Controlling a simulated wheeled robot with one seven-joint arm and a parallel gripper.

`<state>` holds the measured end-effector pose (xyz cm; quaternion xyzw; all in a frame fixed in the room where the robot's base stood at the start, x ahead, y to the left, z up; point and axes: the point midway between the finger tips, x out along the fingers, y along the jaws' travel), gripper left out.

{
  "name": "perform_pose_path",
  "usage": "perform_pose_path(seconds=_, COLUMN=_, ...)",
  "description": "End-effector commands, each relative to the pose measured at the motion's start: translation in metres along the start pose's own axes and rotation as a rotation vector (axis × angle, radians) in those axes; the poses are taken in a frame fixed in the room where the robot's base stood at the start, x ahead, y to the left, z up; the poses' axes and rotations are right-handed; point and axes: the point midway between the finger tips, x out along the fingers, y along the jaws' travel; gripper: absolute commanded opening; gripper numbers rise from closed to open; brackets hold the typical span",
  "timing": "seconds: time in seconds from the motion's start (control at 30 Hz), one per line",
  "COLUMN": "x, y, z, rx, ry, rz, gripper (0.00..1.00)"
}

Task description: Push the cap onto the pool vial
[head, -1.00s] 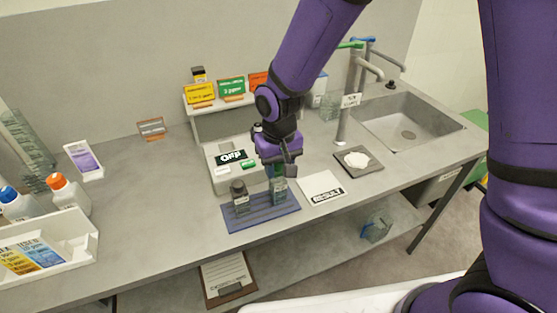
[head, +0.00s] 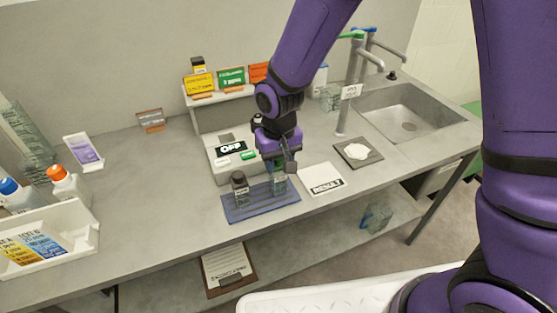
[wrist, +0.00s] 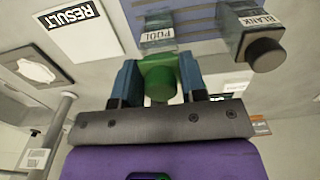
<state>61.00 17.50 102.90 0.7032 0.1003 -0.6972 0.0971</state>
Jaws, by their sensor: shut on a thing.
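The pool vial (head: 279,186) stands upright on the blue striped mat (head: 262,208), and its POOL label (wrist: 158,39) shows in the wrist view. My gripper (head: 278,166) is directly above it, pointing down. In the wrist view my gripper (wrist: 160,82) is shut on the green cap (wrist: 160,84), one blue finger on each side. The cap is at the vial's mouth; the seam is hidden, so I cannot tell how firmly it sits. The blank vial (head: 240,188), with a dark cap (wrist: 265,54), stands on the mat to the left in the head view.
The meter (head: 226,155) with an OFF sign is behind the mat. A RESULT card (head: 322,180) lies to the right, then a dark tile (head: 358,153) with a white item. The tap and sink (head: 412,115) are farther right.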

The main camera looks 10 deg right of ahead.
Motion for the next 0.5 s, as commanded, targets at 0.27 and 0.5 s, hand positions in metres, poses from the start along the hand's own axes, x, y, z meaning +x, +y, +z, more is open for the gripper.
perform_pose_path(seconds=0.27, x=0.0031, y=0.0000, z=0.0000, rx=0.000, ry=-0.001, rz=0.000, gripper=0.15)
perform_pose_path(seconds=0.5, x=0.0084, y=-0.0001, z=0.0000, rx=0.000, ry=0.000, rz=0.000, gripper=0.15)
